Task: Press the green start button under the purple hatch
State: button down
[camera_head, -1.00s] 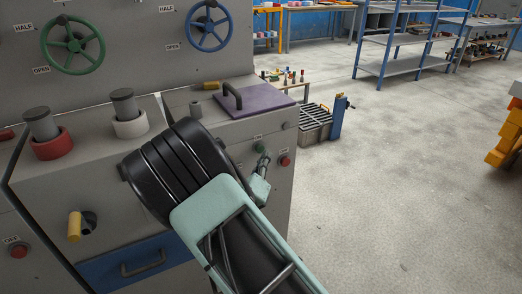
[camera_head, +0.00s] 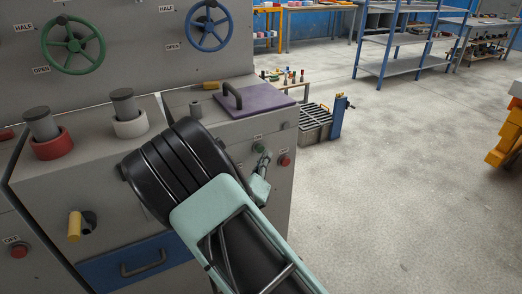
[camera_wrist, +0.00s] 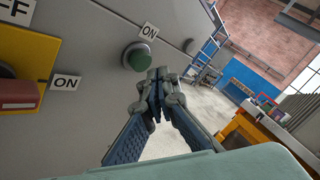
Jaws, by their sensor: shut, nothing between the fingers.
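The green button (camera_head: 259,147) is on the front face of the grey console, below the purple hatch (camera_head: 262,101). The hatch lies flat on the console top, with a black handle. In the wrist view the green button (camera_wrist: 137,58) sits in a grey collar under an ON label. My gripper (camera_head: 265,158) is just in front of the panel, close to the button. In the wrist view my gripper (camera_wrist: 157,80) is shut and empty, its tips just right of and below the button. I cannot tell whether they touch it.
In the wrist view a red switch (camera_wrist: 17,93) on a yellow plate is at left. A yellow-handled knob (camera_head: 76,226) and blue drawer (camera_head: 135,262) are at lower left. The floor at right is clear.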

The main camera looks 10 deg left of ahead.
jog(key=shift+w+a, duration=0.1)
jog(key=shift+w, duration=0.05)
jog(key=shift+w+a, duration=0.15)
jog(key=shift+w, duration=0.05)
jog(key=shift+w+a+p, duration=0.3)
jog(key=shift+w, duration=0.1)
dwell(1.2)
jog(key=shift+s+d, duration=0.1)
jog(key=shift+s+d+p, duration=0.35)
jog(key=shift+s+d, duration=0.05)
jog(key=shift+s, duration=0.25)
jog(key=shift+s+d, duration=0.1)
jog(key=shift+s+d+p, duration=0.4)
jog(key=shift+s+d, duration=0.25)
jog(key=shift+s, duration=0.35)
jog(key=shift+s+d+p, duration=0.35)
jog(key=shift+s+d, duration=0.3)
jog(key=shift+s, duration=0.35)
